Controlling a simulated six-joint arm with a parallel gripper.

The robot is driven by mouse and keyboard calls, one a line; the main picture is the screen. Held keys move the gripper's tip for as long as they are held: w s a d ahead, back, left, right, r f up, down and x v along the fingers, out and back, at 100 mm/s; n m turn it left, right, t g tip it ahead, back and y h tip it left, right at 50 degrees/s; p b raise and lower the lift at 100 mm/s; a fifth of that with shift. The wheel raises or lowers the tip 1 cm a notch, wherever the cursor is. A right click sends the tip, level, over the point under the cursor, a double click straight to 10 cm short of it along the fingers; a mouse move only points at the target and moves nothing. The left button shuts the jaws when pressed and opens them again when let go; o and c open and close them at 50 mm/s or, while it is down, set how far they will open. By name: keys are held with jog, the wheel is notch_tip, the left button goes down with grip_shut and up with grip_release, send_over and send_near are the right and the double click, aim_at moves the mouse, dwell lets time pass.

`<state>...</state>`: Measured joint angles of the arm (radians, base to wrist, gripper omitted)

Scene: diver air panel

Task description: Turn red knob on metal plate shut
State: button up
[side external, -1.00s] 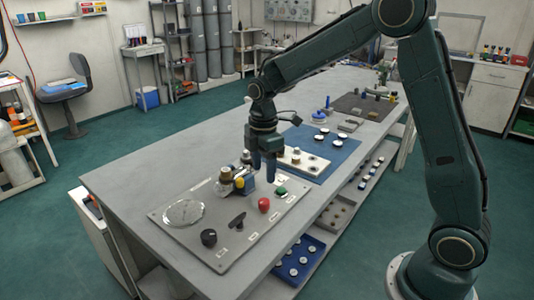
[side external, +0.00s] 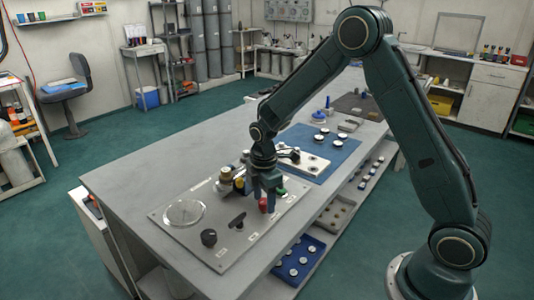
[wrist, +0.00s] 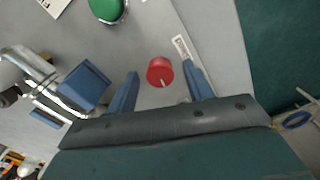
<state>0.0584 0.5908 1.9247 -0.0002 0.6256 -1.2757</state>
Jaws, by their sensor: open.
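The red knob (wrist: 160,72) stands on the grey metal plate (side external: 235,250). In the wrist view it lies between my open fingers, with a white mark on its face pointing towards the palm. In the side view the red knob (side external: 264,206) shows beside my fingers and is partly covered by them. My gripper (side external: 262,205) is over the plate, pointing down; it also shows in the wrist view (wrist: 160,85). Its fingers appear apart from the knob, but I cannot tell how deep they reach around it.
A green knob (wrist: 108,8) is close by. A brass and blue fitting (side external: 228,178) stands left of my gripper. A black T-handle (side external: 238,220), a black knob (side external: 208,238) and a round gauge (side external: 184,213) are on the plate. A blue mat (side external: 345,157) lies behind.

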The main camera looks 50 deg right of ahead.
jog(key=c, duration=1)
jog(key=shift+o, duration=0.2)
jog(key=shift+m, duration=0.4)
jog(key=m, duration=0.3)
jog(key=shift+m, duration=0.3)
jog(key=m, duration=0.3)
jog(key=shift+m, duration=0.3)
jog(key=m, duration=0.4)
jog(key=shift+r, duration=0.1)
jog(key=shift+m, duration=2.1)
